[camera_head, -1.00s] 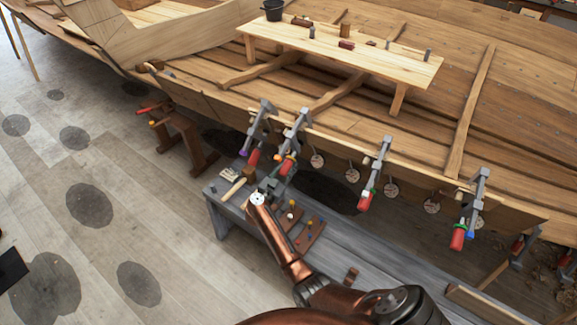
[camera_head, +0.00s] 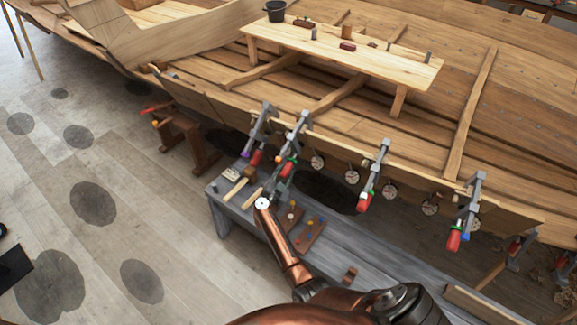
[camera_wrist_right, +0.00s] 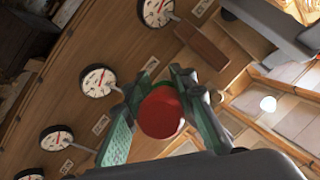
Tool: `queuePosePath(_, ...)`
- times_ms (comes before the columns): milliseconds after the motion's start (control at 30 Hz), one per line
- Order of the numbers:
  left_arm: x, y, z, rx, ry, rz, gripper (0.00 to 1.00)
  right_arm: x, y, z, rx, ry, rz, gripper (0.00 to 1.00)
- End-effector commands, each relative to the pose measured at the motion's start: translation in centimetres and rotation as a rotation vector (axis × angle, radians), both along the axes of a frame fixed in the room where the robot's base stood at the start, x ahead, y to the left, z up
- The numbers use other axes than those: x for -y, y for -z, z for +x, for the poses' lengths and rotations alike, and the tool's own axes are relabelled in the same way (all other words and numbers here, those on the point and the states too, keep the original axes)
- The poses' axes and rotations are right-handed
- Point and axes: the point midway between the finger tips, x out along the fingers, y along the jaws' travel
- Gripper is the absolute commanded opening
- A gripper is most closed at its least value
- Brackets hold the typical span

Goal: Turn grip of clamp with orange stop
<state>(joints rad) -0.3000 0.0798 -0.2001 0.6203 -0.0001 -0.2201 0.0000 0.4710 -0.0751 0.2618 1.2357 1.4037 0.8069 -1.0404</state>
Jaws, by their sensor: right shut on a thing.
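Several grey clamps with red grips hang along the hull's plank edge. My right gripper (camera_head: 278,181) is at the second clamp from the left (camera_head: 299,137). Its fingers are shut around that clamp's red grip, whose round end (camera_wrist_right: 161,112) shows between the green-lined fingers (camera_wrist_right: 160,118) in the right wrist view. My left gripper is not in view.
A grey bench (camera_head: 352,247) under the clamps carries mallets (camera_head: 237,187) and small tool blocks (camera_head: 309,235). Round dial gauges (camera_head: 352,177) hang along the hull between the clamps. A wooden trestle (camera_head: 190,141) stands to the left. The floor at left is mostly clear.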

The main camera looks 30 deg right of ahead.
Motion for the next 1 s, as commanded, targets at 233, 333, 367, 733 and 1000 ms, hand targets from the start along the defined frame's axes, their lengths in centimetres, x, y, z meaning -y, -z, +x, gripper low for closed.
queuePosePath(233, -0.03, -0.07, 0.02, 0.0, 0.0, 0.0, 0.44, -0.17, 0.05, 0.08, 0.061, -0.027, 0.035, 0.0)
queuePosePath(333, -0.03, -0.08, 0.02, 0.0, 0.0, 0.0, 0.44, -0.17, 0.05, 0.09, 0.072, -0.031, 0.04, 0.0)
queuePosePath(367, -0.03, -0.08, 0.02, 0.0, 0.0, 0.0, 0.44, -0.17, 0.05, 0.09, 0.073, -0.031, 0.041, 0.0)
queuePosePath(733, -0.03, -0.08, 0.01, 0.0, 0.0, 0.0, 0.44, -0.17, 0.05, 0.08, 0.074, -0.031, 0.042, 0.26)
queuePosePath(1000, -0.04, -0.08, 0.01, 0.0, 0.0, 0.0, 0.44, -0.09, -0.03, 0.08, 0.074, -0.03, 0.041, 0.44)
